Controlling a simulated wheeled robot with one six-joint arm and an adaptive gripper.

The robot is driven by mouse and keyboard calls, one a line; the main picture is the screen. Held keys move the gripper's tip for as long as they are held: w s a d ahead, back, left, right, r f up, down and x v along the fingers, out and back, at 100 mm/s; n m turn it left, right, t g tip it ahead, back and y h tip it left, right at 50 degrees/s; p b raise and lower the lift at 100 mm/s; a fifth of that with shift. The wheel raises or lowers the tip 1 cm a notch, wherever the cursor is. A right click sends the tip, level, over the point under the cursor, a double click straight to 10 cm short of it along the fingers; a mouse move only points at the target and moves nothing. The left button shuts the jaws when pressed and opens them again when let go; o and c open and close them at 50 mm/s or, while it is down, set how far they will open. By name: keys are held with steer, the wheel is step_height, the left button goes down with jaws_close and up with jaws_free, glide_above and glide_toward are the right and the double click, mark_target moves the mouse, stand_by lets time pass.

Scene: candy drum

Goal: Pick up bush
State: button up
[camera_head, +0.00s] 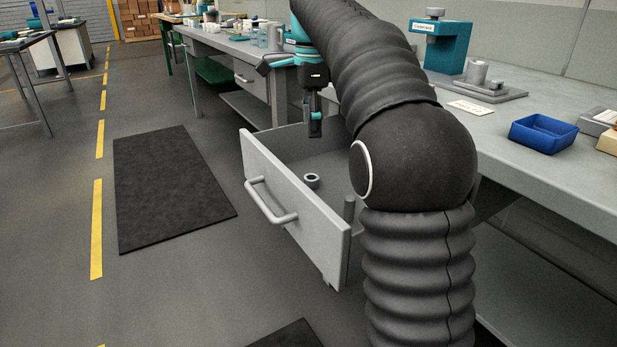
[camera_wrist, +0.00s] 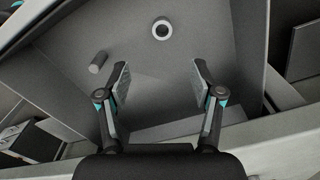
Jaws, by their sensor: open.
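The bush, a short grey ring (camera_head: 312,181) with a dark bore, lies on the floor of an open drawer (camera_head: 295,194). It also shows in the wrist view (camera_wrist: 162,29), at the top, beyond the fingertips and roughly midway between them. My gripper (camera_head: 314,128) hangs over the drawer, above and behind the ring in the head view. In the wrist view its two fingers (camera_wrist: 160,78) stand wide apart with nothing between them. A grey pin (camera_head: 349,208) stands in the drawer near its front right corner; it also shows in the wrist view (camera_wrist: 98,62), left of the ring.
The drawer's walls surround the ring, and its front has a bar handle (camera_head: 271,203). The workbench (camera_head: 540,165) beside it carries a blue tray (camera_head: 542,133) and a grey fixture (camera_head: 487,84). A black mat (camera_head: 170,185) lies on open floor at left.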

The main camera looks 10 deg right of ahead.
steer(key=b, duration=0.3)
glide_above(312, 177)
step_height(312, 177, down, 8)
steer(key=shift+s+a+r, duration=0.1)
steer(key=shift+s+a, duration=0.05)
steer(key=shift+f+b, duration=0.85)
steer(key=shift+f, duration=2)
steer(key=c, duration=1)
